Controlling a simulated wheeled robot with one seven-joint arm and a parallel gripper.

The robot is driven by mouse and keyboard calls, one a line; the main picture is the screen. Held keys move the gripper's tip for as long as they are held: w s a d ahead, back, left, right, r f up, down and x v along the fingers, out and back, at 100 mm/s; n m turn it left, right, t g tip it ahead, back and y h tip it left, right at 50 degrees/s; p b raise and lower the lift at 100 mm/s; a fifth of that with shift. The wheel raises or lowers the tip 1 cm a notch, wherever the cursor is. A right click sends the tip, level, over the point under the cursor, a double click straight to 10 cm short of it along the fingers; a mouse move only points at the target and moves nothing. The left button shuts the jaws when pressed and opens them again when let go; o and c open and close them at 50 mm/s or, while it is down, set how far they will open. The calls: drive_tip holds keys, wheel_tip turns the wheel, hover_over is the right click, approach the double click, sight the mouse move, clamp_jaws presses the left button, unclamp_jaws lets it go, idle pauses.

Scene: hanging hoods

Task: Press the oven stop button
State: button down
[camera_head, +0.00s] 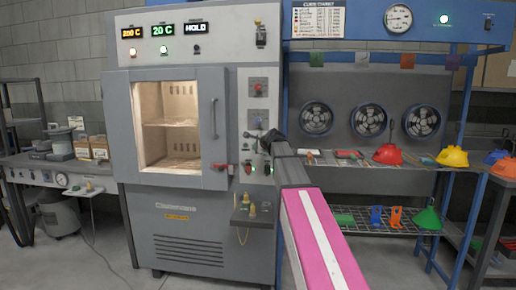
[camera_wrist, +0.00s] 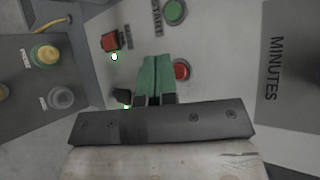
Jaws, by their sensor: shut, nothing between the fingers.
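The grey oven (camera_head: 190,215) stands in the middle of the head view, with a narrow control panel (camera_head: 257,110) on its right side. In the wrist view, a round red button (camera_wrist: 181,70) sits on the panel, close to the right of my gripper's green fingertips (camera_wrist: 155,62). Its label is not readable; the fingers may hide it. A green button (camera_wrist: 175,11) labelled START is above it. My gripper is shut and empty, in front of the panel; I cannot tell whether it touches the panel. In the head view my arm hides part of the panel.
A red rocker switch (camera_wrist: 110,41) and a black knob (camera_wrist: 122,95) are left of the fingers. A box with a yellow button (camera_wrist: 46,54) is further left, and a MINUTES plate (camera_wrist: 283,65) is right.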

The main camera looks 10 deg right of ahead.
drive_tip(key=shift+w, duration=0.1)
drive_tip(key=shift+w+d, duration=0.1)
drive_tip(key=shift+w, duration=0.2)
drive_tip(key=shift+w+d, duration=0.15)
drive_tip(key=shift+w, duration=0.25)
idle(0.8)
drive_tip(key=shift+s, duration=0.1)
drive_tip(key=shift+s+a, duration=0.25)
drive_tip(key=shift+s, duration=0.45)
drive_tip(key=shift+s, duration=0.1)
drive_tip(key=s, duration=0.1)
drive_tip(key=s+a, duration=0.1)
drive_tip(key=s, duration=0.2)
drive_tip(key=shift+s+a, duration=0.3)
drive_tip(key=shift+f, duration=0.1)
idle(0.6)
